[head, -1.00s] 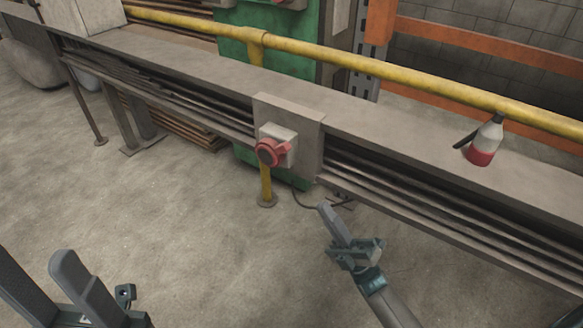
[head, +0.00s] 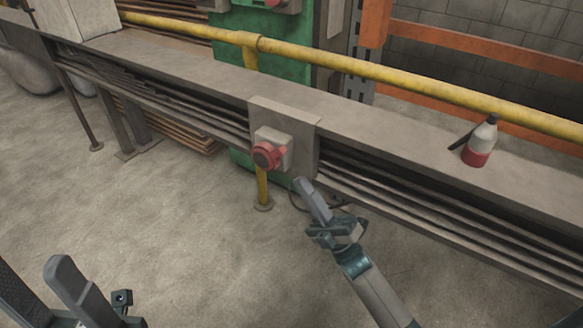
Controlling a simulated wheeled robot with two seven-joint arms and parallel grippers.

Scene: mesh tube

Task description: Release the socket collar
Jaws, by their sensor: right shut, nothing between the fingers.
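The socket collar (head: 267,155) is a red ring with a dark centre and a small side lug. It sits on the front of a pale grey socket box (head: 286,143), which is fixed to a grey plate on the bench front. No plug or cable is seen in it. My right gripper (head: 302,184) is shut and empty. In the picture its fingertips are just below and right of the collar, apart from it. My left gripper (head: 32,264) is at the lower left with its two fingers spread, far from the socket and partly cut off by the frame edge.
A long grey bench (head: 400,135) with dark rods stored under its top runs across the view. A yellow rail (head: 350,67) runs behind it. A red and white bottle (head: 481,145) stands on the bench at right. The concrete floor (head: 190,240) in front is clear.

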